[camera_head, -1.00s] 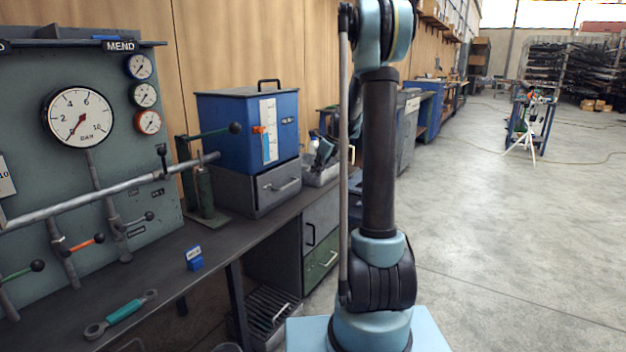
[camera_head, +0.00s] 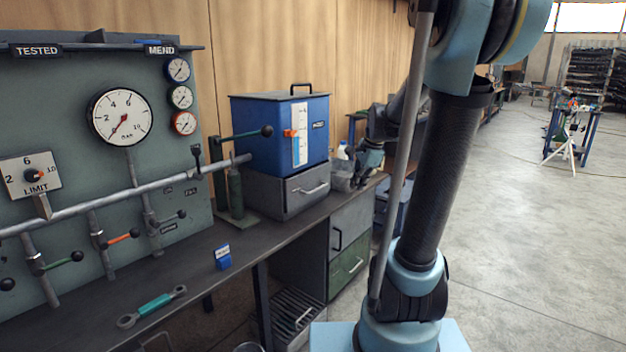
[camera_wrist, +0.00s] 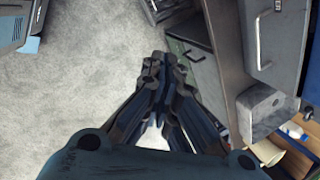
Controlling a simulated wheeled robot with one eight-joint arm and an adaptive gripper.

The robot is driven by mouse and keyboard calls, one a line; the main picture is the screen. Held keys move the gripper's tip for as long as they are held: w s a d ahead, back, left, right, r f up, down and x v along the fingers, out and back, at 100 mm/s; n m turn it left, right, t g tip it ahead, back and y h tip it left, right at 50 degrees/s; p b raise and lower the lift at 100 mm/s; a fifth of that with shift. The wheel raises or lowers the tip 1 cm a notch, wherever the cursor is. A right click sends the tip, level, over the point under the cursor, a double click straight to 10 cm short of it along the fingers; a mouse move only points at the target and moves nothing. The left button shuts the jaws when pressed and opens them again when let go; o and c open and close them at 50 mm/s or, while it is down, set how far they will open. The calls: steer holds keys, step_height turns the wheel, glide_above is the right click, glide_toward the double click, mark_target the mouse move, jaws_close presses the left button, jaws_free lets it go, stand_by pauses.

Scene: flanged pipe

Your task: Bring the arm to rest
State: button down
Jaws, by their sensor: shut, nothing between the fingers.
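My gripper (camera_wrist: 154,64) is shut and empty in the wrist view. Its fingers meet over bare grey floor, beside the cabinet fronts and drawers at the right. In the head view, my arm stands at the right of the bench, its dark upper link leaning to the right. My wrist and gripper (camera_head: 369,158) show small behind the arm, beyond the right side of the blue box; the fingertips are hard to make out there.
The workbench (camera_head: 190,268) carries a gauge panel (camera_head: 75,160), a blue box (camera_head: 262,135) on a drawer unit, a small blue block (camera_head: 222,257) and a teal-handled wrench (camera_head: 153,304). Open floor (camera_head: 540,250) lies at the right.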

steer(key=s+d+f+n, duration=0.1)
steer(key=s+f+n, duration=0.2)
steer(key=s+n, duration=0.2)
steer(key=s+d+f+n+h, duration=0.1)
steer(key=s+f+n, duration=0.3)
steer(key=s, duration=0.8)
steer(key=s+d+f+n+h, duration=0.1)
steer(key=s+f+n, duration=0.2)
steer(key=s+n, duration=0.3)
steer(key=shift+s+d+f, duration=0.35)
steer(key=shift+s+d, duration=0.05)
steer(key=shift+s, duration=1.25)
